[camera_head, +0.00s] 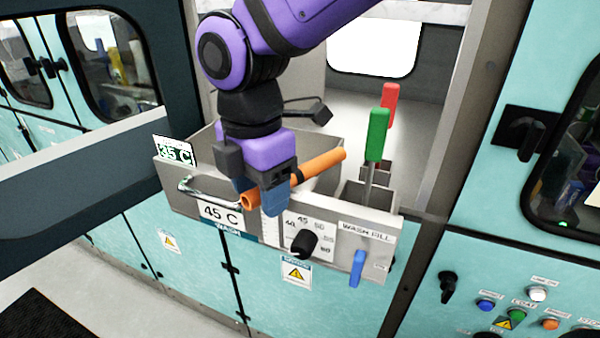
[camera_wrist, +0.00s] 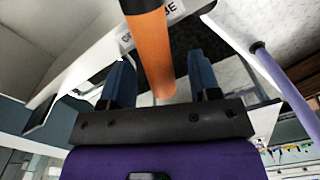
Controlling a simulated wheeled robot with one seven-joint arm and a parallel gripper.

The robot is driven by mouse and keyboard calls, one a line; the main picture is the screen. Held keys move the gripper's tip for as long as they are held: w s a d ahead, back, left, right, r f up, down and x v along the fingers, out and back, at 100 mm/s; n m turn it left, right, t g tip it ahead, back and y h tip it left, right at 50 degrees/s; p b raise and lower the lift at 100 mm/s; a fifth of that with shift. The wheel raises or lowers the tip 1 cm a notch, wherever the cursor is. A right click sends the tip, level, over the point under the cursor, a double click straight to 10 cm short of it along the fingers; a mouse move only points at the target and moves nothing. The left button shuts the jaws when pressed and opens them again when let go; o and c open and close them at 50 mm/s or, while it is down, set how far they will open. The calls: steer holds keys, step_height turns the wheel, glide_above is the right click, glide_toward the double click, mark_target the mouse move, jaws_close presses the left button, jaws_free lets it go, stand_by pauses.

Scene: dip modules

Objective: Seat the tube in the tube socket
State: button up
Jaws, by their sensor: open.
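The orange tube (camera_head: 322,165) lies slanted above the front of the steel basin, with its hollow near end to the left and a dark band around its middle. It also shows in the wrist view (camera_wrist: 156,60), running between my two blue fingers. My gripper (camera_head: 258,196) is open around the tube's near part; in the wrist view (camera_wrist: 160,72) gaps show on both sides of it. A black part covers the tube's upper end there. I cannot make out the tube socket, nor whether the tube sits in it.
The steel basin (camera_head: 178,202) has a front handle and a 45 C label. A black knob (camera_head: 304,243) and a blue lever (camera_head: 357,268) stick out in front. Green (camera_head: 377,135) and red (camera_head: 390,103) handles stand upright at the right. A partly hidden label (camera_wrist: 128,40) shows beside the tube.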

jaws_close()
stand_by(0.3)
